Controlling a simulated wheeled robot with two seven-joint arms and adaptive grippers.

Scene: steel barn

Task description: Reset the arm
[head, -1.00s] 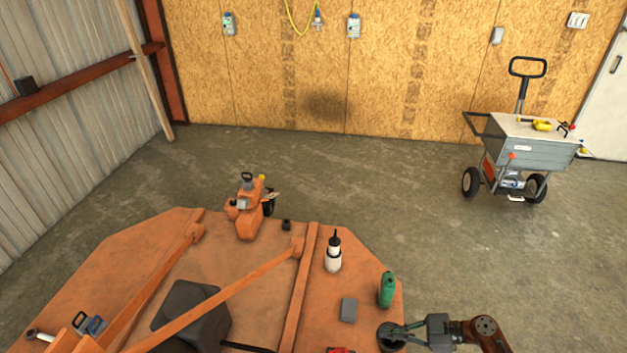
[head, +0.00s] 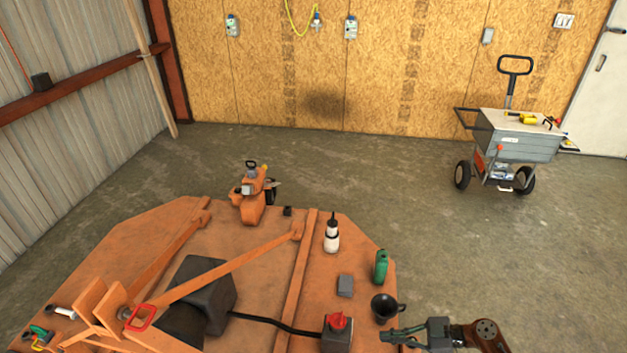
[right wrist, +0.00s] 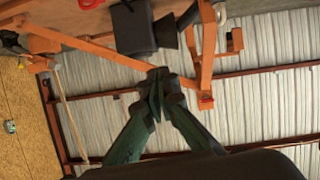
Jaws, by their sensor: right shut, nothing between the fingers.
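My right gripper (head: 388,337) is at the lower right of the head view, its arm coming in from the right. It is shut and empty, just beside the orange deck's right edge. A black cup or funnel (head: 384,308) stands on the deck just beyond the fingertips, apart from them. In the right wrist view the gripper's green fingers (right wrist: 157,85) meet at their tips with nothing between them. My left gripper is not in view.
The orange mower deck (head: 270,225) carries a green bottle (head: 381,267), a white bottle (head: 332,236), a grey block (head: 345,286) and a black box with a red knob (head: 337,333). A grey cart (head: 515,135) stands farther back. The floor right of the deck is clear.

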